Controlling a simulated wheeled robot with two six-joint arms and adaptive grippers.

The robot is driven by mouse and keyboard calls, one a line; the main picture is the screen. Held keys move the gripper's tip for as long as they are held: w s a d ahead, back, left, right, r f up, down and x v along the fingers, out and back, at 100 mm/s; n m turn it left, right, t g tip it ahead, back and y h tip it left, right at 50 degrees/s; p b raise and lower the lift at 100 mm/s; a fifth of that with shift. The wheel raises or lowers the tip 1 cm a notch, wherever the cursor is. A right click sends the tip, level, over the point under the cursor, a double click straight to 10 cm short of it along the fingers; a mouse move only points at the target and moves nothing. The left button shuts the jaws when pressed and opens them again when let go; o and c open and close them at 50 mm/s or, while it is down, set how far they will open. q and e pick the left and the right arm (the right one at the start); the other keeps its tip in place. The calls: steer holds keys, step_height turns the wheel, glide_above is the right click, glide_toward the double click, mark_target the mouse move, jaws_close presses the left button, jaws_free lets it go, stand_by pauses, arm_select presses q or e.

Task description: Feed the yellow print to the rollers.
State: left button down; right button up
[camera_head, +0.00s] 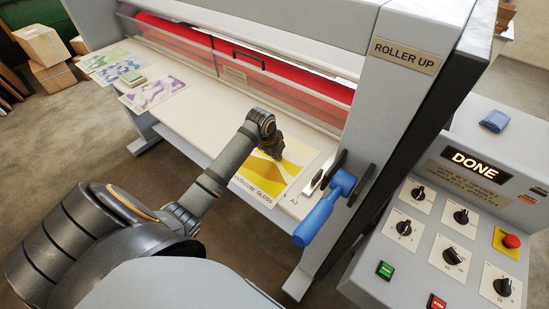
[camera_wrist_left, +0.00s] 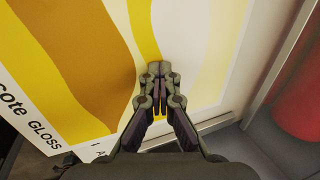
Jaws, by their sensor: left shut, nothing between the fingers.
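The yellow print (camera_head: 287,165) lies flat on the laminator's feed table, near the right end. It has yellow and ochre waves and a white border with black lettering. It fills much of the left wrist view (camera_wrist_left: 90,60). My left gripper (camera_head: 278,156) is over the print, fingers pointing down at it. Its fingertips (camera_wrist_left: 158,72) are together and empty; I cannot tell whether they touch the sheet. The red roller (camera_head: 300,85) runs along the back of the table behind a clear guard (camera_head: 235,75). My right gripper is out of view.
The control panel (camera_head: 420,245) shows "DONE".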

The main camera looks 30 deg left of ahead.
mark_target(294, 142)
arm_select(q)
steer(key=shift+f, duration=0.1)
stand_by(0.3)
steer(key=shift+w, duration=0.2)
steer(key=w+b, duration=0.1)
steer(key=w, duration=0.3)
steer(key=shift+d+b, duration=0.15)
steer(key=shift+b, duration=0.25)
steer(key=shift+w, duration=0.2)
steer(key=w+b, duration=0.1)
steer(key=w, duration=0.1)
steer(key=w+b, duration=0.1)
steer(key=w, duration=0.1)
steer(key=shift+w+d+f, duration=0.15)
steer(key=shift+d, duration=0.05)
steer(key=shift+w, duration=0.3)
